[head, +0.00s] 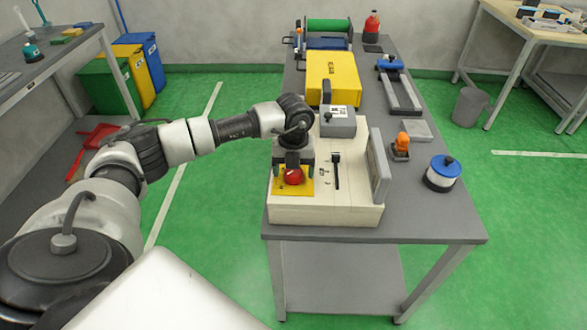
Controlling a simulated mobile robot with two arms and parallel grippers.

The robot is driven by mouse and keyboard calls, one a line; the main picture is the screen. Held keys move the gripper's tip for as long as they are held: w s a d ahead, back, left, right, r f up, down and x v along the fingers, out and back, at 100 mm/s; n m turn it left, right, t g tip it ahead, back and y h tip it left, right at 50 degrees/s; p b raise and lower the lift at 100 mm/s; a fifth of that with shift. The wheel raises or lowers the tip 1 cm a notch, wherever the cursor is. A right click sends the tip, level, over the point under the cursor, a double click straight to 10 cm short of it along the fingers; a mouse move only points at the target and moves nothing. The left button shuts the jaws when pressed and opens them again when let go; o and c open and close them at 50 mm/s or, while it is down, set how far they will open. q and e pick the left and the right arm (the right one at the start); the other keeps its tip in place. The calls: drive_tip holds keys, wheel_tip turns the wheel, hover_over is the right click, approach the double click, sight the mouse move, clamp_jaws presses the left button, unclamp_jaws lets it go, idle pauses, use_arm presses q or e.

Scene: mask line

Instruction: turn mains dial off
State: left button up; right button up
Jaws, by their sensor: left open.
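The mains dial (293,176) is a red knob on a yellow plate (293,190). The plate lies on top of a cream-coloured machine box at the near end of the grey table. My left gripper (293,169) points down over the dial, its fingers open, one on each side of the red knob. I cannot tell whether the fingers touch it. The gripper body hides the far part of the dial and plate. The dial's setting cannot be read. My right gripper is not in view.
Just right of the dial is a black lever in a slot (336,172), then an upright grey panel (378,165). A grey box (337,124) and a yellow machine (332,78) stand behind. A blue-lidded pot (442,174) and an orange-topped item (401,145) stand at the right.

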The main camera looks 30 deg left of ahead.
use_arm(q)
drive_tip(key=shift+f, duration=0.45)
drive_tip(key=shift+c, duration=0.2)
drive_tip(key=c, duration=0.9)
